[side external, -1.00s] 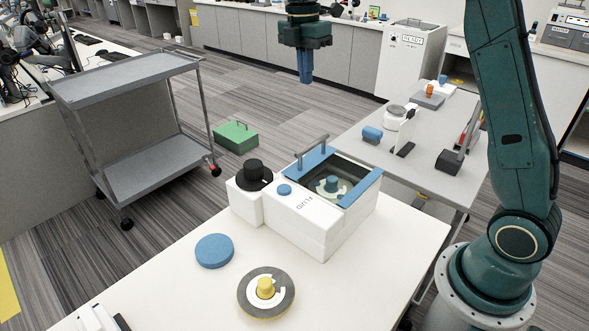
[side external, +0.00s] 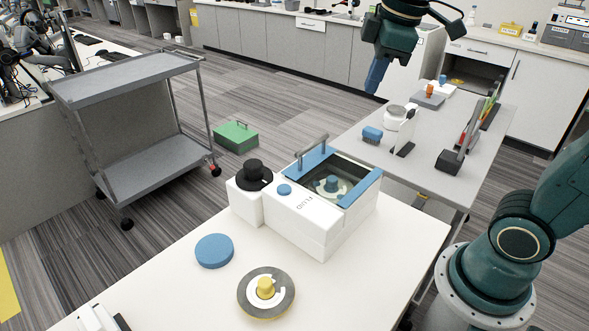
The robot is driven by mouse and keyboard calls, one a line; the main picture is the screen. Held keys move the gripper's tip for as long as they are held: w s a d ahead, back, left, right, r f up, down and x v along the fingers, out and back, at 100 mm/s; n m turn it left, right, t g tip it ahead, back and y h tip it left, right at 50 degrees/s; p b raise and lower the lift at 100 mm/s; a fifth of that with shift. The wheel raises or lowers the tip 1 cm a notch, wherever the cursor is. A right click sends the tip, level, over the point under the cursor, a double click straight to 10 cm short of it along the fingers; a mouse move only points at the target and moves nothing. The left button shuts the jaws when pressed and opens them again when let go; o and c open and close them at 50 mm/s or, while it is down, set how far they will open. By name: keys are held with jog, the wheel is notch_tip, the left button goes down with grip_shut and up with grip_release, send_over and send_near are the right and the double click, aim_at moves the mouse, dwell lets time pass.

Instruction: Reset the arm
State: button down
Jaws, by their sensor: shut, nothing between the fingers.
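My gripper (side external: 376,76) is at the upper right of the side external view, with its blue fingers shut and nothing between them. It hangs in the air, tilted, and appears above and behind the grey table. It is well apart from the white machine with the blue-framed clear lid (side external: 338,179) on the white table. My arm comes in from the right, and its upper part runs out of the frame.
The grey table (side external: 427,145) holds a blue brush-like item (side external: 372,135) and several tools. A cart (side external: 140,160) and green box (side external: 235,137) stand on the floor.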

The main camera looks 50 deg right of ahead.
jog(key=s+a+f+m+t, duration=0.1)
jog(key=s+f+m, duration=0.2)
jog(key=s, duration=0.2)
jog(key=s+a+f+m+t, duration=0.1)
jog(key=s+f+m, duration=0.2)
jog(key=s, duration=0.3)
jog(key=shift+s+m+t, duration=0.25)
jog(key=shift+m+t, duration=0.05)
jog(key=shift+m, duration=0.2)
